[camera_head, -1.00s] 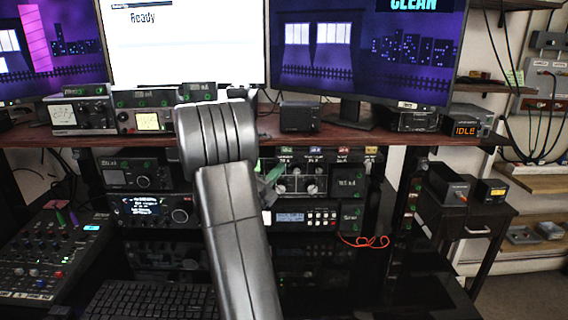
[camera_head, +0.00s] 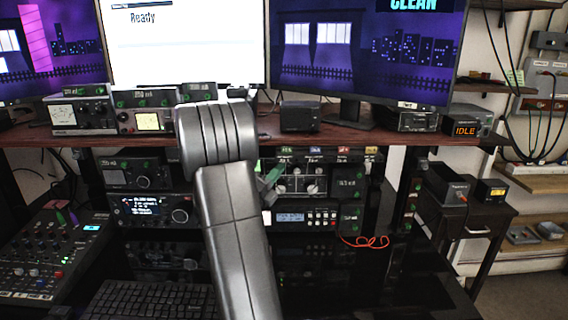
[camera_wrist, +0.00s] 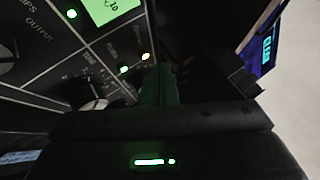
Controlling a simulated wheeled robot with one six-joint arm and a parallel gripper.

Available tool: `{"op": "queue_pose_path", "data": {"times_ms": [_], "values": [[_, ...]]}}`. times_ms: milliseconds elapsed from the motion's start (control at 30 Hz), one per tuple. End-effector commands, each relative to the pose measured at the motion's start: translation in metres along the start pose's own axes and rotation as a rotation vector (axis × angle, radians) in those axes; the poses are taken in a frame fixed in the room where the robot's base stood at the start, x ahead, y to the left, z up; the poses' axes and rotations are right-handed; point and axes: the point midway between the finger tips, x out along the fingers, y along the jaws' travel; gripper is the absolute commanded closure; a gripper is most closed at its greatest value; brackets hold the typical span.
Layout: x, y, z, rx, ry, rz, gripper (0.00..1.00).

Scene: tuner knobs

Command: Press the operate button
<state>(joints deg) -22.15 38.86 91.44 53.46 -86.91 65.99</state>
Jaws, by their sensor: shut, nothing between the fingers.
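In the wrist view, a dark tuner panel (camera_wrist: 40,58) fills the left side, tilted. It has a large knob (camera_wrist: 85,92) and a lit green display (camera_wrist: 100,8). Two small lit spots, one green (camera_wrist: 124,69) and one paler (camera_wrist: 145,56), sit at the panel's right part beside small labels too blurred to read, so I cannot tell which control is the operate button. My gripper (camera_wrist: 160,83) is shut and empty, its fingertips close to these lights; contact cannot be told. In the head view my gripper (camera_head: 270,178) shows as a green tip at the left of the knobbed unit (camera_head: 300,180).
Monitors stand on the wooden shelf (camera_head: 350,137) above the rack. A radio (camera_head: 155,210) and mixer (camera_head: 45,255) are at the left, a keyboard (camera_head: 150,300) below. My arm hides part of the middle.

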Motion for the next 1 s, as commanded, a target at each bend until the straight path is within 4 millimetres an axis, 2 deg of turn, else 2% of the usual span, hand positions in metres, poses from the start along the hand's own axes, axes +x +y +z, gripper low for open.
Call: {"op": "queue_pose_path", "data": {"times_ms": [1000], "values": [[0.0068,0.0052,0.0048,0.0,0.0,0.0,1.0]]}}
